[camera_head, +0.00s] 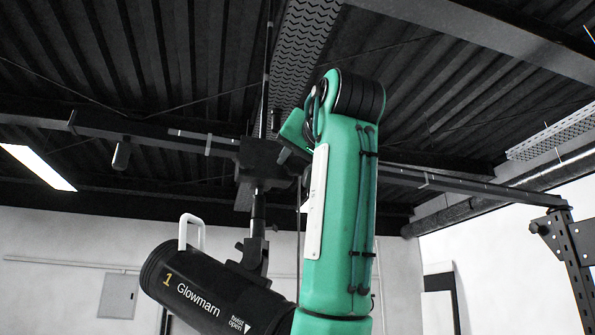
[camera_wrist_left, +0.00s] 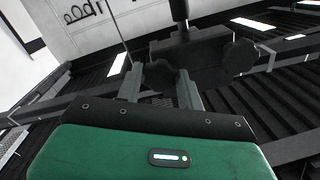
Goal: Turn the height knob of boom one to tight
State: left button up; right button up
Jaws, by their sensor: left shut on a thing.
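Boom one carries a black lamp (camera_head: 215,290) marked "1 Glowmarn", which hangs below a black joint block (camera_head: 258,158) in the head view. My left gripper (camera_head: 284,157) is at the right side of this block, partly hidden by my green arm. In the left wrist view its two grey fingers (camera_wrist_left: 161,88) stand on either side of a dark knob (camera_wrist_left: 159,76), closed on it. A second dark lobed knob (camera_wrist_left: 240,57) shows to the right, on the dark block (camera_wrist_left: 200,62). I cannot read any tight or loose mark. My right gripper is not in view.
The boom's long bar (camera_head: 430,178) runs across the head view below the dark ribbed ceiling. A black rack post (camera_head: 570,255) stands at the far right. A lit ceiling lamp (camera_head: 38,167) is at the left. The space right of my arm looks clear.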

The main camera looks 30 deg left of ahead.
pick_arm(q)
jog(key=m+b, duration=0.1)
jog(key=m, duration=0.1)
jog(key=shift+f+m, duration=0.15)
jog(key=shift+m, duration=0.25)
jog(key=m+b, duration=0.1)
jog(key=m, duration=0.1)
jog(key=shift+s+m+b, duration=0.1)
jog(key=shift+m+b, duration=0.3)
jog(key=m+b, duration=0.1)
jog(key=m, duration=0.2)
jog(key=shift+m+b, duration=0.3)
jog(key=shift+m, duration=0.9)
jog(key=shift+b, duration=0.3)
jog(key=o, duration=1)
jog(key=shift+d, duration=0.1)
